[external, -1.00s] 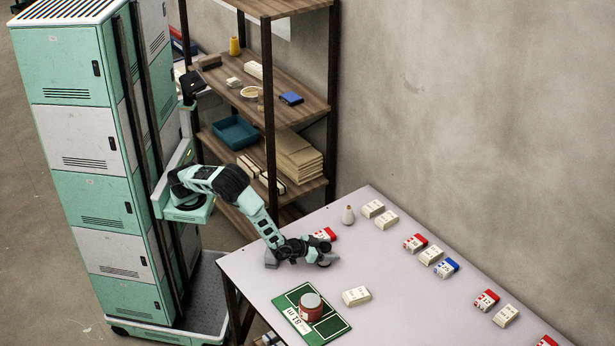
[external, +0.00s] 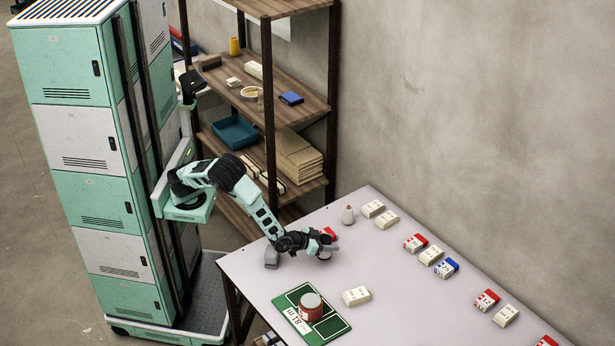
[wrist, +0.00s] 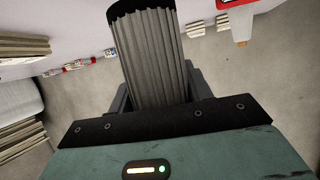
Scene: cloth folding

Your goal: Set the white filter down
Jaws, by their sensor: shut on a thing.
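The filter (wrist: 152,60) is a pleated, greyish-white cylinder with a dark end, large in the wrist view. My gripper (wrist: 157,92) is shut on it, with a finger on either side of its lower part. In the external view my gripper (external: 324,250) is low over the near left part of the table (external: 390,265). The filter is small there and mostly hidden by the gripper. I cannot tell whether it touches the table.
A green board (external: 330,327) bearing a red jar (external: 311,308) lies in front of my gripper. A cream box (external: 357,296) is beside it. A red box (external: 330,232) is close behind my gripper.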

